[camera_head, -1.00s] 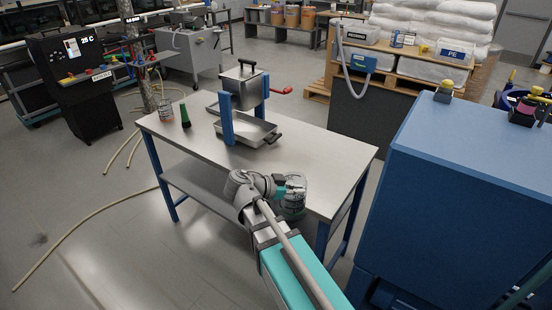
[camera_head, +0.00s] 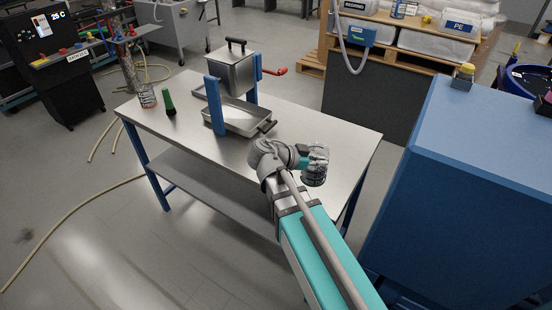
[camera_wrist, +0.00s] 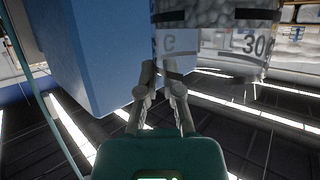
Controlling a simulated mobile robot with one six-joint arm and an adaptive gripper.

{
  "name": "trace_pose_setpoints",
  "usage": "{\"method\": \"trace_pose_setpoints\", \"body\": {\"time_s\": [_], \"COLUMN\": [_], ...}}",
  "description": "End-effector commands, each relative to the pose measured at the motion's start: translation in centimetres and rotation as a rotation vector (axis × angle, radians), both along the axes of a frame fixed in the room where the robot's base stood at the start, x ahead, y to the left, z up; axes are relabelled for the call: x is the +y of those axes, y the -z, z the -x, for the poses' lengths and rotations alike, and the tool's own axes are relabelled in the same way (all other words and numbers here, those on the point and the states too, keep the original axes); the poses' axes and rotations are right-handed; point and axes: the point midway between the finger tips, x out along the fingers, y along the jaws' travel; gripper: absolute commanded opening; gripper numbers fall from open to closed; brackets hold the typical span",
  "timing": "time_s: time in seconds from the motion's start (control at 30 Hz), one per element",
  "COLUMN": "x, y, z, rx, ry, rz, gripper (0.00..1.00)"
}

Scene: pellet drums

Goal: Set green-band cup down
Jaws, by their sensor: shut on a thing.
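My gripper (camera_head: 313,162) is shut on a clear cup (camera_head: 314,180) at the end of my outstretched arm. In the head view the cup appears over the front right part of the steel table (camera_head: 345,140); I cannot tell whether it touches the top. In the wrist view the cup (camera_wrist: 215,45) fills the upper middle, with pale pellets, a dark band and printed marks including "30". The gripper fingers (camera_wrist: 160,75) reach its lower left side there. No green band is clear on it.
A second clear cup (camera_head: 147,96) and a green-topped object (camera_head: 169,103) stand at the table's left end. A lidded metal box (camera_head: 232,72) with blue posts and a tray (camera_head: 245,120) stand behind. A large blue cabinet (camera_head: 470,190) is at right. The table's front middle is clear.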

Motion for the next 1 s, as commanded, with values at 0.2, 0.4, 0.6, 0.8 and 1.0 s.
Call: {"method": "trace_pose_setpoints", "body": {"time_s": [0.2, 0.4, 0.6, 0.8, 1.0], "x": [-0.5, 0.3, 3.9, 10.5, 17.4], "y": [0.0, -0.3, -1.2, -2.5, -3.7], "z": [0.0, -0.9, -3.6, -7.3, -10.2], "rx": [-0.001, 0.000, 0.001, 0.003, 0.005], "ry": [0.009, -0.002, -0.059, -0.156, -0.254], "rz": [0.001, 0.001, 0.000, 0.001, 0.000], "gripper": [0.00, 0.00, 0.00, 0.00, 0.00]}}
